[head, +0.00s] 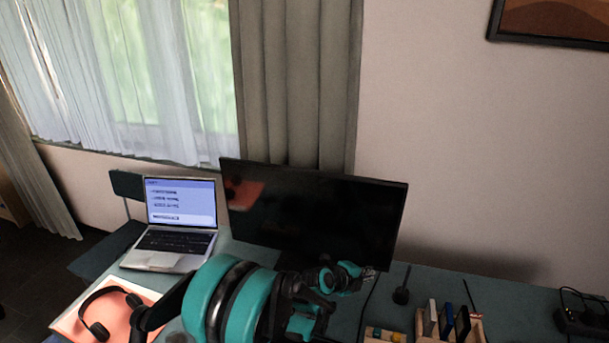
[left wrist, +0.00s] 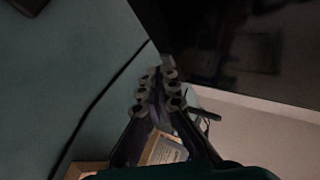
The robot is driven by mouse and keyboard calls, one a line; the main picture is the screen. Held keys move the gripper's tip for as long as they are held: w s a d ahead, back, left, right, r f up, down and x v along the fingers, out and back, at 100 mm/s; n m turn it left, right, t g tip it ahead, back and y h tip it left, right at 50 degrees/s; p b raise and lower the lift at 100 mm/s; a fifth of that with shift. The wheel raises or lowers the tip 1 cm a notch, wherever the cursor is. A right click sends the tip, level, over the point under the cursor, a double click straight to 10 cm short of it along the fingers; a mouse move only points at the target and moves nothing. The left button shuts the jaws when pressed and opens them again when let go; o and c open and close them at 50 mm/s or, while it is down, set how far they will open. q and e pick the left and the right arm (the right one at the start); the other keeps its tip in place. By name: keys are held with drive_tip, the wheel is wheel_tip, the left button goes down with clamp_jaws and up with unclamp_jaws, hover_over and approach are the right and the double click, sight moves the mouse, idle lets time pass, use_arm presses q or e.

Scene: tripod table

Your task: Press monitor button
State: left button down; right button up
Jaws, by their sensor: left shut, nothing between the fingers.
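The monitor (head: 310,212) stands on the desk with a dark screen that shows only reflections. My left gripper (head: 347,275) is in front of the monitor's lower right edge in the head view. In the left wrist view its fingers (left wrist: 162,78) are shut and empty, with the tips close to the lower edge of the monitor (left wrist: 235,40). I cannot tell whether they touch it. No button can be made out; my arm and gripper hide part of the lower edge and stand. My right gripper is not in view.
An open laptop (head: 170,225) stands left of the monitor. Headphones (head: 112,312) lie on a folder in front of it. A wooden organizer (head: 450,328) and a small black microphone-like object (head: 402,290) are on the right. Bare desk (head: 510,305) lies beyond the organizer.

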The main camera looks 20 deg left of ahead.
use_arm(q)
drive_tip(key=shift+w, duration=0.2)
idle(0.5)
drive_tip(key=shift+s, duration=0.65)
drive_tip(key=shift+s, duration=0.1)
drive_tip(key=shift+s+b, duration=0.5)
drive_tip(key=shift+s, duration=2.4)
drive_tip(key=s+a+r+n+g+y, duration=0.1)
drive_tip(key=s+a+r+n+y, duration=0.2)
drive_tip(key=s+a+n, duration=0.5)
drive_tip(key=s+a+r+n+g+y, duration=0.1)
drive_tip(key=s+a+r+n+y, duration=0.2)
drive_tip(key=s+a+n, duration=0.6)
drive_tip(key=s+r+n, duration=0.2)
drive_tip(key=s+n, duration=0.4)
drive_tip(key=s, duration=0.2)
drive_tip(key=shift+a+g, duration=0.2)
drive_tip(key=shift+g, duration=0.1)
